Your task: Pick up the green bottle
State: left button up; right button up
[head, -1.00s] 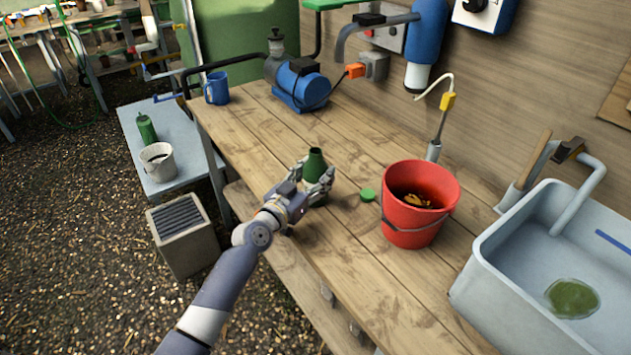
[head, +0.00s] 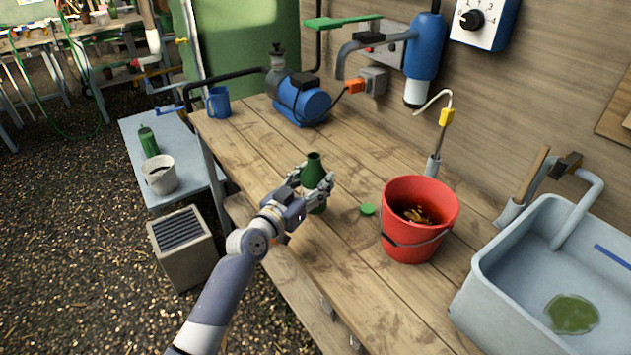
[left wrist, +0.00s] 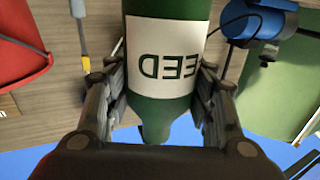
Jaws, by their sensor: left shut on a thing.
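The green bottle (head: 314,172) stands upright at the near edge of the wooden bench. My left gripper (head: 312,188) is shut around its body. In the left wrist view the bottle (left wrist: 150,112) sits between both fingers (left wrist: 158,105), upside down in the picture, with a white label that reads in part "EED". Its neck points to the bottom of that picture. I cannot tell for sure whether its base is clear of the bench. My right gripper is not in view.
A red bucket (head: 398,235) and a small green cap (head: 367,209) are to the right of the bottle. A grey sink (head: 480,290) stands further right. A blue pump (head: 303,100) and blue mug (head: 219,102) are at the back. Bench planks between are clear.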

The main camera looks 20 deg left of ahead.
pick_arm(q)
jog(key=d+r+v, duration=0.1)
jog(key=v, duration=1.4)
jog(key=shift+s+r+b, duration=0.2)
jog(key=shift+r+b, duration=0.15)
jog(key=shift+b, duration=0.1)
jog(key=shift+d, duration=0.1)
